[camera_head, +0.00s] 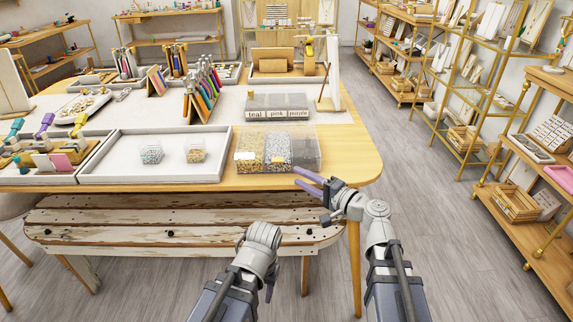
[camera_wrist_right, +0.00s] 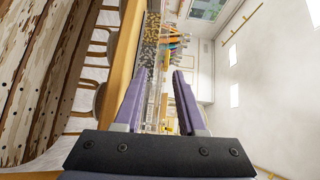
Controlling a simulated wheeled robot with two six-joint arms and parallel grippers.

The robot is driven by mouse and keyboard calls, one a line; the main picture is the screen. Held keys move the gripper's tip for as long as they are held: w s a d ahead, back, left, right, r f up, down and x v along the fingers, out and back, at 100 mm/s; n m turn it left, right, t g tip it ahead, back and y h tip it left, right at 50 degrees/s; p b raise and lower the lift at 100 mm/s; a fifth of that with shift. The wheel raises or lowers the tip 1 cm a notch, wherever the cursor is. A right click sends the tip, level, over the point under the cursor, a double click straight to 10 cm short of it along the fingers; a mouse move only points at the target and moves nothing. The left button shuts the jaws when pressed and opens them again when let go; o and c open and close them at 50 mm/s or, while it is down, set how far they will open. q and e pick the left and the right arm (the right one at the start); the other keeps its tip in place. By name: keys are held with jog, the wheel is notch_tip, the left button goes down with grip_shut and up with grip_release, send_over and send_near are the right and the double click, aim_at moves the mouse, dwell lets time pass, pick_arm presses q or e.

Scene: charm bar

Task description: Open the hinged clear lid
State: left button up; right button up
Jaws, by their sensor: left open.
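A clear box (camera_head: 249,163) with gold, silver and dark grey contents in its compartments sits at the table's front edge, right of the white tray. Its clear lid (camera_head: 305,145) appears down over it. My right gripper (camera_head: 303,178) is at the box's front right corner with its purple fingers apart. In the right wrist view, the open fingers (camera_wrist_right: 158,75) have the clear box's edge (camera_wrist_right: 152,98) between or just beyond them; I cannot tell whether they touch it. My left gripper (camera_head: 269,291) is low in front of the table, away from the box, its fingers mostly hidden by its wrist.
A white tray (camera_head: 105,180) with two small clear bead cubes (camera_head: 196,151) stands left of the box. A grey block labelled teal, pink, purple (camera_head: 277,102) stands behind it. A rustic wooden bench (camera_head: 150,215) is below the table's front.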

jog(key=shift+m+t, duration=0.3)
jog(key=shift+r+x, duration=0.25)
jog(key=shift+x, duration=1.7)
jog(key=shift+r+x, duration=0.2)
jog(key=shift+x, duration=1.75)
jog(key=shift+w+d, duration=0.1)
jog(key=shift+d, duration=0.1)
jog(key=shift+c, duration=0.2)
grip_shut()
